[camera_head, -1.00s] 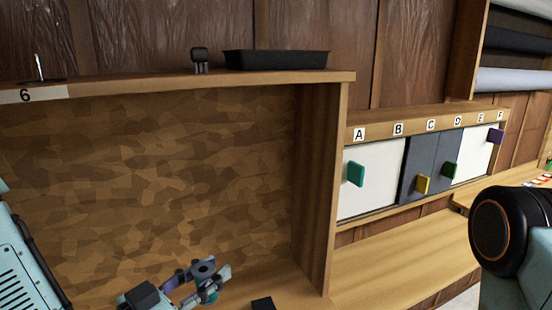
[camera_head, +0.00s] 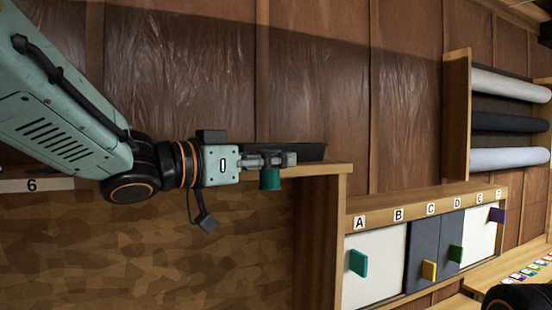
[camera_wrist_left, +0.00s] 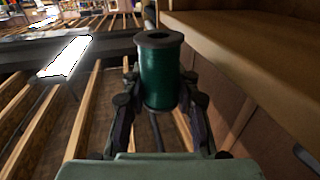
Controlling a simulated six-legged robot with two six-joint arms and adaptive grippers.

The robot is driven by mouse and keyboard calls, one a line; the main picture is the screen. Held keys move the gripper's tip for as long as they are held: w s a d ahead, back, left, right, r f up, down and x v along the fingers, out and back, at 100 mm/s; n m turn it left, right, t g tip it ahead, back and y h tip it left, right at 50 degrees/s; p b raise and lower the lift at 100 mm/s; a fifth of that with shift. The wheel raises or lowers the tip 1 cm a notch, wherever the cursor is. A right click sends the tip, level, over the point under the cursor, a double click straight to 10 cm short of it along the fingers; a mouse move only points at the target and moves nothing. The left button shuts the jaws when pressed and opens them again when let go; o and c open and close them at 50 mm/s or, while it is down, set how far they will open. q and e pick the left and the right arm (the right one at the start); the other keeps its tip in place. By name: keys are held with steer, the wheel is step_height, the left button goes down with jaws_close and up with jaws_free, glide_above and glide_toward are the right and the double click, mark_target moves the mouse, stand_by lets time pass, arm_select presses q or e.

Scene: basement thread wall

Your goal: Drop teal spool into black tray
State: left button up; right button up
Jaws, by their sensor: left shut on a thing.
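A teal spool (camera_head: 270,180) is held in my left gripper (camera_head: 272,160). In the left wrist view the spool (camera_wrist_left: 161,78) stands upright between the two fingers, its dark round top facing up. The black tray (camera_head: 313,152) sits on top of the wooden shelf unit. My left gripper and wrist cover most of the tray's front in the head view. In the picture the spool hangs below the tray's rim and overlaps the shelf's front edge; how far in front it is I cannot tell.
The shelf top (camera_head: 325,170) ends right of the tray. The lower cabinet to the right has lettered doors with a teal handle (camera_head: 358,263) and a yellow handle (camera_head: 429,271). Fabric rolls (camera_head: 508,122) hang at the far right. The wall behind the tray is bare.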

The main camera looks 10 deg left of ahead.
arm_select(q)
steer(key=w+d+r+g, duration=0.1)
steer(key=w+d+r, duration=0.1)
steer(key=r, duration=0.6)
steer(key=w+d+r+m+h, duration=0.1)
steer(key=w+r, duration=0.3)
steer(key=r, duration=0.4)
steer(key=shift+d+g+h, duration=0.3)
steer(key=shift+d+g, duration=0.1)
steer(key=shift+d, duration=0.35)
